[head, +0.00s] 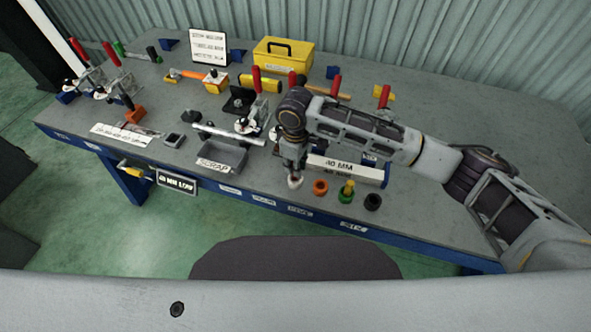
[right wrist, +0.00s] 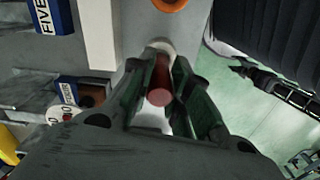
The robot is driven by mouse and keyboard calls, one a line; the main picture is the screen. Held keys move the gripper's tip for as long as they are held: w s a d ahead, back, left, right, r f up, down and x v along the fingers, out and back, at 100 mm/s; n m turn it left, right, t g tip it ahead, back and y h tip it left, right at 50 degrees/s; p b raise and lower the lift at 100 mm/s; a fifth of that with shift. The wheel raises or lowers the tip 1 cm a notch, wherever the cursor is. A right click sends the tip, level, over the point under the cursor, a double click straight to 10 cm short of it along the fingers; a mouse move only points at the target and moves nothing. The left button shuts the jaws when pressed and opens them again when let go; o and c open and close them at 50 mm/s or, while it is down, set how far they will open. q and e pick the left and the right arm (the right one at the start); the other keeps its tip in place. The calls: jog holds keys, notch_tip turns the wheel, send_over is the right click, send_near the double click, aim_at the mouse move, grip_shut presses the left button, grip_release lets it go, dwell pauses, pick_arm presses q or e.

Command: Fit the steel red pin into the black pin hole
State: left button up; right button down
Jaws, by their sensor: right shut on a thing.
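My right gripper (head: 293,166) points down at the front of the bench and is shut on the red pin. The red pin (right wrist: 160,82) shows end-on between the fingers in the right wrist view. A white round holder (head: 295,182) is directly below the fingertips; I cannot tell whether the pin is still seated in it. The black pin hole (head: 373,202) is a dark round block at the right end of the front row, apart from the gripper and with nothing standing in it. My left gripper is not in view.
Between white and black stand an orange round block (head: 320,187) and a green one (head: 346,196) with a yellow pin (head: 348,185) upright. Behind them is a white "40 MM" block (head: 347,171). A grey scrap tray (head: 222,155) lies left. Red-handled clamps stand farther back.

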notch_tip(320, 180, up, 7)
jog(key=shift+f, duration=0.15)
jog(key=shift+f, duration=0.1)
dwell(0.6)
